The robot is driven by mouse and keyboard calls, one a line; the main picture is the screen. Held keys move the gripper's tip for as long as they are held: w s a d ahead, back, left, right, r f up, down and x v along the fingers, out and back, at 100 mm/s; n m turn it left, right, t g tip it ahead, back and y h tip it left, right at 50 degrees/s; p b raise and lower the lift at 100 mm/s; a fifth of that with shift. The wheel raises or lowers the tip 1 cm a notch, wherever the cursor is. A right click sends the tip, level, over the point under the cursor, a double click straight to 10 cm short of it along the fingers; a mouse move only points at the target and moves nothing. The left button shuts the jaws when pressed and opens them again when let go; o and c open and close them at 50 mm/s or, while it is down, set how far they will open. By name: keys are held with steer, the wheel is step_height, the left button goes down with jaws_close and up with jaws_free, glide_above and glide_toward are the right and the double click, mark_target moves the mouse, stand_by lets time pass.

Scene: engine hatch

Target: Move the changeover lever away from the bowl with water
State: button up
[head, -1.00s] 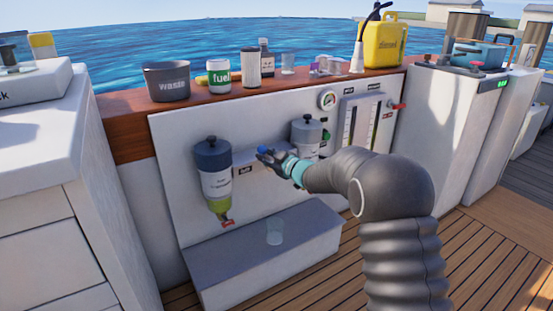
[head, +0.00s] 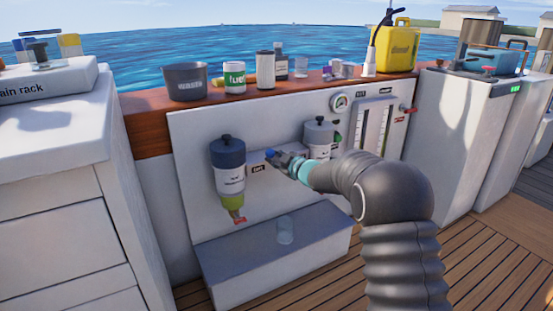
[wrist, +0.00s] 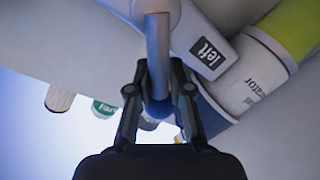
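The changeover lever sits on the white panel between two filter units. In the wrist view its grey bar (wrist: 158,45) runs to a blue knob (wrist: 157,107) between my fingers. The blue knob also shows in the head view (head: 270,154). My gripper (head: 283,159) is closed around the knob end; its fingers also show in the wrist view (wrist: 159,85). The left separator (head: 228,165) has a green-yellow bowl (head: 234,202). The right separator (head: 319,138) is partly hidden by my arm, and its bowl's contents are unclear.
A grey step (head: 240,268) with a clear cup (head: 285,229) stands below the panel. A gauge (head: 341,102) is at upper right.

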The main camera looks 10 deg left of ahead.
steer(key=o, duration=0.3)
steer(key=shift+s+a+r, duration=0.15)
steer(key=shift+a+r, duration=0.2)
steer(key=shift+a, duration=0.2)
steer(key=shift+d+f, duration=0.15)
steer(key=shift+d, duration=0.5)
steer(key=v, duration=1.1)
steer(key=shift+s, duration=0.15)
steer(key=shift+d, duration=0.1)
